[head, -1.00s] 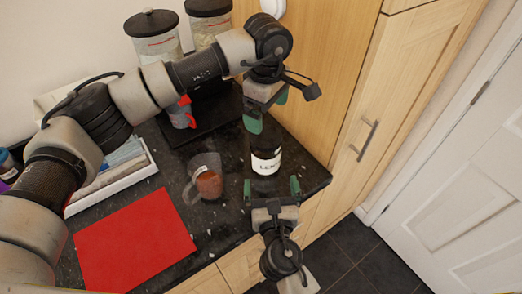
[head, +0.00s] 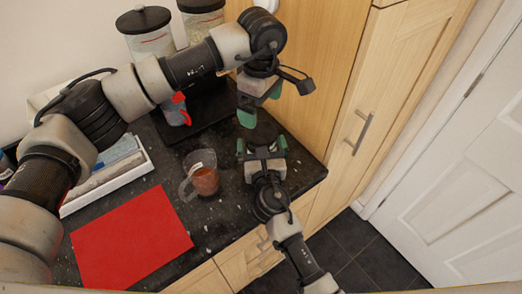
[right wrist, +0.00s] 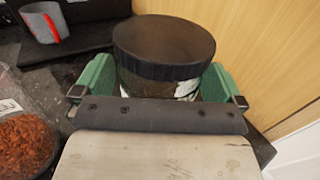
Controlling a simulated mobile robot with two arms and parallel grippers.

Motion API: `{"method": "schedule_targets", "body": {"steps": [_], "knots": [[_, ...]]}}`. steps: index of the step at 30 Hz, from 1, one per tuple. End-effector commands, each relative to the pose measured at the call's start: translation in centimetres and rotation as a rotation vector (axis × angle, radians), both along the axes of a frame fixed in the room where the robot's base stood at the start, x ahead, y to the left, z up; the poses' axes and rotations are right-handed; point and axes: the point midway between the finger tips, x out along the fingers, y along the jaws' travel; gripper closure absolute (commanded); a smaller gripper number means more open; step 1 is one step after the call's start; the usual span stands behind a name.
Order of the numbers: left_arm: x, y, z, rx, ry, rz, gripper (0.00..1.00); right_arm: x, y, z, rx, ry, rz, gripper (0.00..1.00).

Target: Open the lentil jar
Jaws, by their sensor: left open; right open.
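The lentil jar (right wrist: 165,52) stands upright with its wide black lid on; a strip of its pale label shows below the lid in the right wrist view. In the head view the grippers mostly hide it. My right gripper (right wrist: 158,85) is open, with one green finger at each side of the jar; whether they touch it I cannot tell. It also shows in the head view (head: 262,147), low at the jar's near side. My left gripper (head: 260,104) is open and empty, pointing down above and behind the jar.
A clear jug (head: 202,180) with red-brown contents stands left of the right gripper. A red board (head: 130,240) lies at the front. A grey mug (head: 174,108) with a red handle and two large jars (head: 150,38) stand behind. A wooden cabinet (head: 300,60) borders the right.

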Motion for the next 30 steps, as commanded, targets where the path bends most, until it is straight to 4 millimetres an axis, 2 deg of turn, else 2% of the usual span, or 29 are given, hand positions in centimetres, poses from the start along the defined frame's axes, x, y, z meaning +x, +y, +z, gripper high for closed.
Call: {"method": "schedule_targets", "body": {"steps": [3, 4, 19, 23, 30], "knots": [[-0.01, -0.01, -0.01, 0.000, 0.000, 0.000, 0.00, -0.01, 0.00, 0.01, 0.001, 0.000, 0.000, 0.00], [-0.01, -0.01, -0.01, 0.000, 0.000, 0.000, 0.00, -0.01, 0.00, 0.01, 0.001, 0.000, 0.000, 0.03], [-0.01, -0.01, 0.00, 0.000, 0.000, -0.022, 0.00, -0.04, -0.01, 0.01, 0.001, 0.000, 0.000, 0.80], [0.00, 0.00, 0.00, 0.001, -0.001, -0.142, 0.00, -0.04, -0.01, 0.01, 0.001, 0.000, 0.000, 0.82], [0.01, -0.03, 0.04, 0.001, -0.002, -0.634, 0.00, -0.04, -0.01, 0.01, 0.001, 0.000, 0.000, 0.82]]}}
